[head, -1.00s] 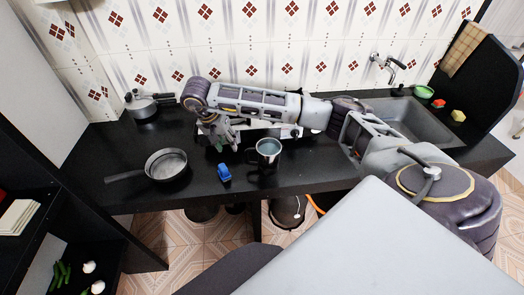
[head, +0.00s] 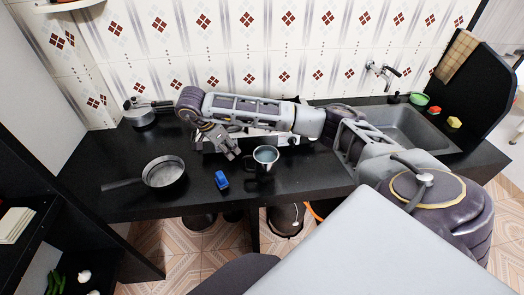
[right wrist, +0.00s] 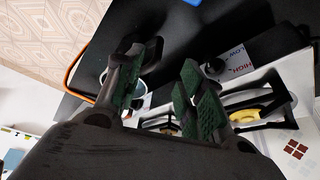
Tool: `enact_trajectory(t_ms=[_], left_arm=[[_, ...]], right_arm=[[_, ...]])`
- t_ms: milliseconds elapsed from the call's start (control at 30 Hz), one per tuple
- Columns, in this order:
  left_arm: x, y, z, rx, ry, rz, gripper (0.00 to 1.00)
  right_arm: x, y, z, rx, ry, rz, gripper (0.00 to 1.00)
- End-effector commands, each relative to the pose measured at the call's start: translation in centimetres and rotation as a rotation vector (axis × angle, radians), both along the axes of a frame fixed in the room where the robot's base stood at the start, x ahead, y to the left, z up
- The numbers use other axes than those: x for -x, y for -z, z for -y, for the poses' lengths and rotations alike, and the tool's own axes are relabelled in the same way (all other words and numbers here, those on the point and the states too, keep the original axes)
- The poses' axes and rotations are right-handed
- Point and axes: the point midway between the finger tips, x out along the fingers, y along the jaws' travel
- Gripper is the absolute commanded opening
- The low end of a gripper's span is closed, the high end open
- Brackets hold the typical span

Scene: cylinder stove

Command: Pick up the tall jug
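The tall jug (head: 265,160), a grey metal mug with a bluish inside, stands upright on the black counter, its handle toward the left. My right gripper (head: 231,153) is just left of it in the head view, pointing down, empty and apart from the jug as far as I can tell. In the right wrist view the two green-padded fingers (right wrist: 160,92) are spread. A pale round rim (right wrist: 143,104), likely the jug's, shows partly behind one finger. My left gripper is not in view.
A frying pan (head: 164,172) and a small blue object (head: 221,180) lie to the left on the counter. A lidded pot (head: 141,115) is at the back left. The white stove (right wrist: 262,85) is behind the jug, partly hidden by my arm. The sink (head: 405,128) is at the right.

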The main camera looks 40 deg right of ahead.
Motion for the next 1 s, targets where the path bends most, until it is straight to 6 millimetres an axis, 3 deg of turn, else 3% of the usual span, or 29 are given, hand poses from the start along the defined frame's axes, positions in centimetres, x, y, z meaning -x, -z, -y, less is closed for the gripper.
enact_trajectory(t_ms=[467, 733, 1000], left_arm=[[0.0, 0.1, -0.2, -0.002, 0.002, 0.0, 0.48], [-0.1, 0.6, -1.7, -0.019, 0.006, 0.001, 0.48], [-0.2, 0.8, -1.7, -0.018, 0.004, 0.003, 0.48]], right_arm=[[0.0, 0.5, 0.1, -0.001, -0.001, -0.001, 0.39], [0.1, 2.0, 0.7, -0.001, -0.001, -0.002, 0.39], [0.2, 4.1, 1.6, 0.0, -0.001, -0.004, 0.39]])
